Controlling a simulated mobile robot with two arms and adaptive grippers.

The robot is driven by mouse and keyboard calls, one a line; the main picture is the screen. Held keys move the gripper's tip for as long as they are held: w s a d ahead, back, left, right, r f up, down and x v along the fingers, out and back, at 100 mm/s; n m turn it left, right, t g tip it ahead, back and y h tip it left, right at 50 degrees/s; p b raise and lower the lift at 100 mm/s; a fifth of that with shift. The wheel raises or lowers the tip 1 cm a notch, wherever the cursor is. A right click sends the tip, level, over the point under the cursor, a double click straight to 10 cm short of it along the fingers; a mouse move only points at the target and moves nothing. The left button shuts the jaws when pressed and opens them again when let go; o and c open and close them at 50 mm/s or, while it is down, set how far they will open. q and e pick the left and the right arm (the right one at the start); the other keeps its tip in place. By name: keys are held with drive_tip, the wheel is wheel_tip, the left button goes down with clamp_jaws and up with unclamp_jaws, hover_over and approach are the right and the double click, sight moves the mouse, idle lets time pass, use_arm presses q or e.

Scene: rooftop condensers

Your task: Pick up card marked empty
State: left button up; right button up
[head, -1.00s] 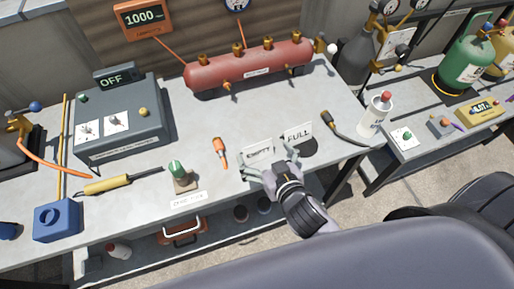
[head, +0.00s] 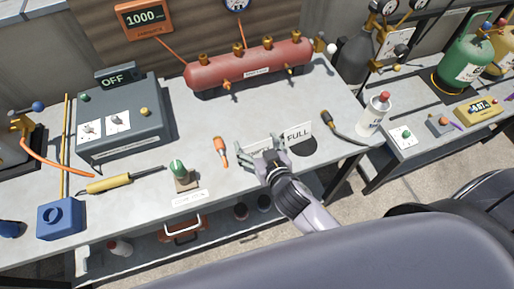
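The white card marked EMPTY (head: 258,145) stands on the grey workbench, and its lettering is now mostly hidden behind my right gripper. My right gripper (head: 268,155) is at the card's front face, with its fingers spread apart. I cannot tell whether the fingers touch the card. A white card marked FULL (head: 298,133) stands just to the right, close to the gripper. My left gripper is not in view.
An orange-handled tool (head: 220,151) lies left of the gripper, and a green-topped item (head: 179,170) stands farther left. A black-handled tool (head: 329,121) lies to the right. A red tank (head: 250,66) spans the back. The bench (head: 200,120) is clear between.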

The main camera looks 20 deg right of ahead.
drive_tip(key=c, duration=0.6)
drive_tip(key=shift+r, duration=0.15)
